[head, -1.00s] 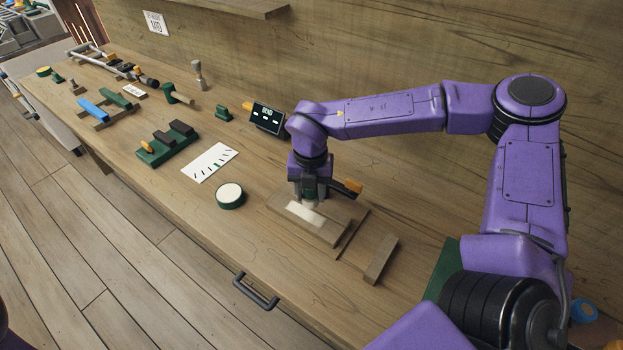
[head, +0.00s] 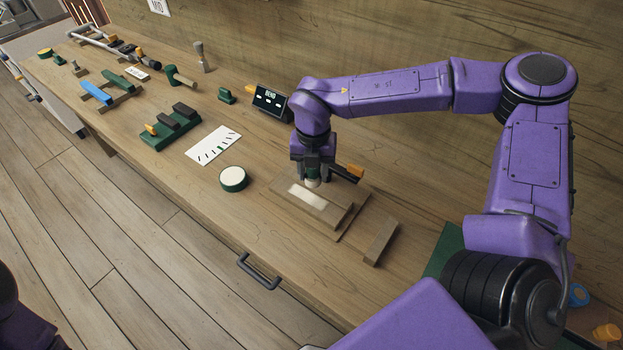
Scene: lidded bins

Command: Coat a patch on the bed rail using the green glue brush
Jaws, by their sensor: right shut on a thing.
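My right gripper (head: 313,172) points down at the back edge of a low wooden block, which seems to be the bed rail (head: 335,218). It is shut on the green glue brush (head: 313,182); only a little dark green and a pale lower end show below the fingers. A pale, whitish patch (head: 308,197) lies along the block's top. The brush end is at the patch's far side; I cannot tell whether it touches. A round green pot with a white top (head: 232,178) stands to the left. My left gripper is out of view.
A white marked card (head: 212,146), a green rack with dark blocks (head: 170,128) and a small dark display (head: 268,101) stand left and behind. A loose wooden strip (head: 381,242) lies to the right. The bench front is clear above the drawer handle (head: 258,271).

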